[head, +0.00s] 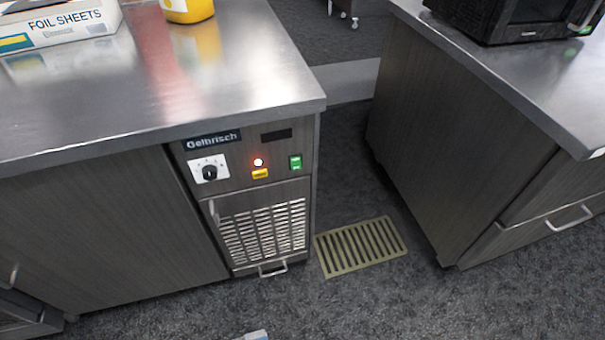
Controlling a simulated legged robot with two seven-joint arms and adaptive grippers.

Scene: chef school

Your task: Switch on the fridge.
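The fridge (125,225) is a dark wood-grain under-counter unit with a steel top. Its control panel (235,170) is at the right end, under a "Gelbrisch" label. The panel has a black dial (210,172) on a white plate, a glowing red-orange lamp (258,162), a yellow label or button (260,174) and a green switch (295,162). The small display (276,134) is dark. Neither gripper can be made out. A small pale grey part shows at the bottom edge, too cut off to identify.
A foil sheets box (60,25) and a yellow container (188,8) stand on the steel top. A vent grille (264,230) is below the panel. Another counter (455,140) with a black microwave (515,20) stands right. Between them are a gap and a floor grate (360,247).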

